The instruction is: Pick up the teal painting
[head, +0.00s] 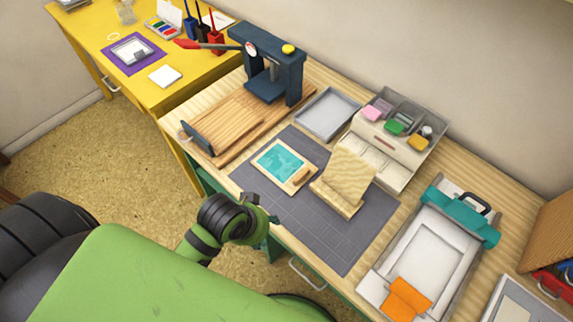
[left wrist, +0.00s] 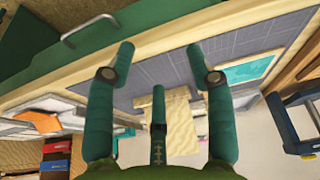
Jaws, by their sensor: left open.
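The teal painting (head: 278,160) is a small panel with a pale border, lying flat on the dark grey gridded mat (head: 300,227). A small wooden piece (head: 301,176) sits at its right edge. It also shows in part in the left wrist view, as a teal patch (left wrist: 250,69) to the right of my fingers. My left gripper (head: 264,216) is open and empty at the front edge of the bench, apart from the painting and on the near side of it. Its spread fingers (left wrist: 160,60) show in the left wrist view. My right gripper is in neither view.
A wooden stand (head: 345,176) is right of the painting on the mat. Behind are a blue press (head: 292,70), a grey tray (head: 327,113) and an inkpad organizer (head: 380,166). A teal-clamped frame (head: 460,218) is at right. The mat's front part is clear.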

